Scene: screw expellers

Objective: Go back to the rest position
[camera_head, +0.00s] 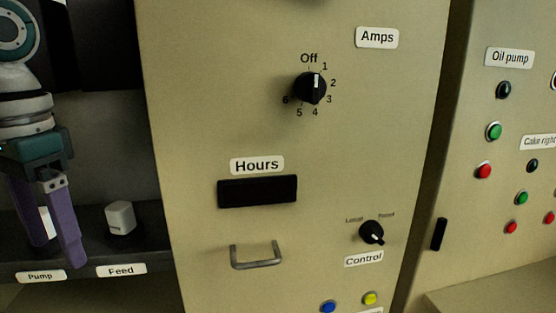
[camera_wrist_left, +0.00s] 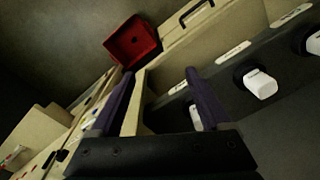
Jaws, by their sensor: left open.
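My left gripper (camera_head: 60,225) is at the left edge of the head view, its purple fingers pointing down and spread apart with nothing between them. It hangs in front of the shelf with the "Pump" and "Feed" labels. A white knob (camera_head: 121,218) stands just right of the fingers, above the "Feed" label (camera_head: 121,270). Another white piece (camera_head: 47,224) shows partly behind the fingers, above the "Pump" label (camera_head: 41,276). In the left wrist view the open fingers (camera_wrist_left: 158,95) show, with a white knob (camera_wrist_left: 260,84) to their right. My right gripper is not in view.
A beige cabinet panel with an Amps selector (camera_head: 311,88), a handle (camera_head: 256,256) and a Control switch (camera_head: 371,232) stands right of the gripper. A panel of buttons (camera_head: 494,131) is farther right. A red box (camera_wrist_left: 132,41) shows in the left wrist view.

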